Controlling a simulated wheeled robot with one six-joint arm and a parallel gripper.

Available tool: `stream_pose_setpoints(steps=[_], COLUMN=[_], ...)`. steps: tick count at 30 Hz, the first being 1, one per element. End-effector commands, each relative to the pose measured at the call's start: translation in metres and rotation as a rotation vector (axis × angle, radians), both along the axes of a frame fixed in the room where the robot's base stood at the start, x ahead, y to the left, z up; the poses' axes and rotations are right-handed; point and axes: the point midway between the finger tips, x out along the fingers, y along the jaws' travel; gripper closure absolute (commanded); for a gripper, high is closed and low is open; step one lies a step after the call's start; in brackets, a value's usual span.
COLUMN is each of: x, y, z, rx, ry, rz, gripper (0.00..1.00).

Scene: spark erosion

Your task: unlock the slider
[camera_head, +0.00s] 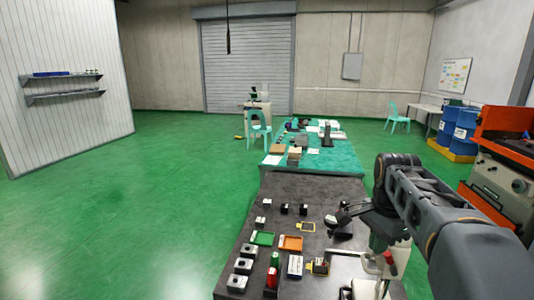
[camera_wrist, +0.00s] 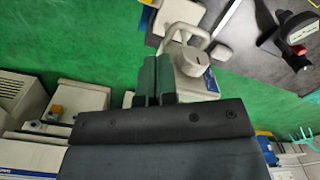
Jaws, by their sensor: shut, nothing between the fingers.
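The slider and its lock cannot be told apart for certain in either view. In the wrist view, my gripper (camera_wrist: 155,65) has its two dark green fingers together with nothing between them. Just beyond the fingertips is a pale machine part (camera_wrist: 188,72) with a rounded knob and a white loop handle (camera_wrist: 190,33). I cannot tell whether the fingers touch it. In the head view, my arm reaches in from the right over a pale device at the table's right edge, with a red-topped lever (camera_head: 389,258) beside it. My gripper cannot be made out clearly there.
The dark table (camera_head: 290,190) holds a green tray (camera_head: 262,238), an orange tray (camera_head: 291,243) and several small metal blocks. A teal table (camera_head: 345,160) stands behind it. An orange and grey machine (camera_head: 500,180) stands at the right. Green floor at the left is clear.

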Motion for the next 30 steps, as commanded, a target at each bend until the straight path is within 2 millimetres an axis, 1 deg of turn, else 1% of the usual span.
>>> stream_pose_setpoints(steps=[8, 22, 30], x=[0.000, 0.000, 0.000], y=[0.000, 0.000, 0.000], z=[-0.003, -0.021, -0.022], rx=[0.000, 0.000, 0.000], ry=[0.000, 0.000, 0.000], rz=[0.000, 0.000, 0.000], gripper=[1.00, 1.00, 1.00])
